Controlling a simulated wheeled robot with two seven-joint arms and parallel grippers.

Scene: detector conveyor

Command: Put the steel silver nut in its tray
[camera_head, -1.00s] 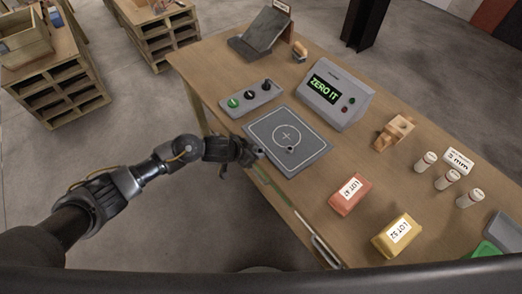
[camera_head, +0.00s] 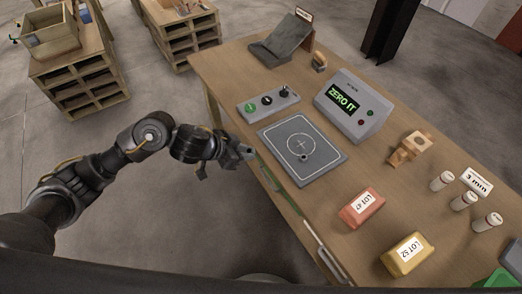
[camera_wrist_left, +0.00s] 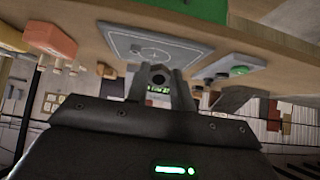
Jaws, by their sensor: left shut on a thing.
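My left gripper (camera_head: 247,153) is off the near edge of the table, left of the grey plate. In the left wrist view its fingers (camera_wrist_left: 162,88) are shut on a small grey ring-like piece with a dark hole, which looks like the steel nut (camera_wrist_left: 158,75). In the head view the nut is too small to make out. The grey plate (camera_head: 324,153) has a printed circle and cross, and a small dark round thing (camera_head: 303,157) lies on it. A grey tray (camera_head: 513,250) and a green tray (camera_head: 497,281) are partly cut off at lower right. My right gripper is not in view.
A display box (camera_head: 352,108) reads "ZERO IT" behind the plate. A button box (camera_head: 268,102) stands at left, and a dark sloped holder (camera_head: 284,38) at the back. Red (camera_head: 361,208) and yellow (camera_head: 404,255) lot blocks, a wooden piece (camera_head: 408,149) and white cylinders (camera_head: 464,200) stand at right.

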